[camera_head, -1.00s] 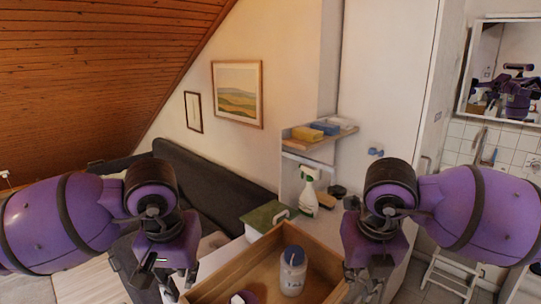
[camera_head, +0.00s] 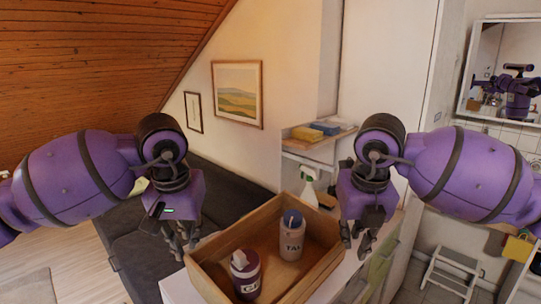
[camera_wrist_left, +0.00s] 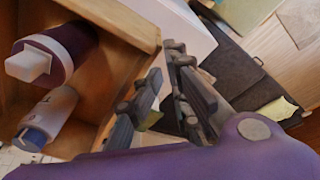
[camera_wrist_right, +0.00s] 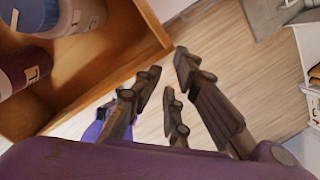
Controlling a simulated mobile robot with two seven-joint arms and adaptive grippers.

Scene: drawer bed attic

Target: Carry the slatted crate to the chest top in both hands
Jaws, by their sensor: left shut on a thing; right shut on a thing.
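The slatted crate (camera_head: 330,262) is an open wooden box, low in the middle of the head view. It holds a purple bottle (camera_head: 246,276) and a pale bottle with a blue cap (camera_head: 291,240). My left gripper (camera_head: 183,245) is shut on the crate at its left side; the left wrist view shows its fingers by the wall (camera_wrist_left: 125,25). My right gripper (camera_head: 360,242) is shut on the crate at its right side, by the wall in the right wrist view (camera_wrist_right: 140,30). The white chest top (camera_head: 346,274) shows below and beside the crate. Any gap beneath is hidden.
A spray bottle (camera_head: 309,186) stands behind the crate, partly hidden. A wall shelf (camera_head: 305,143) holds a yellow and a blue block. A dark sofa (camera_head: 130,240) is at left, a white step stool (camera_head: 447,268) at right.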

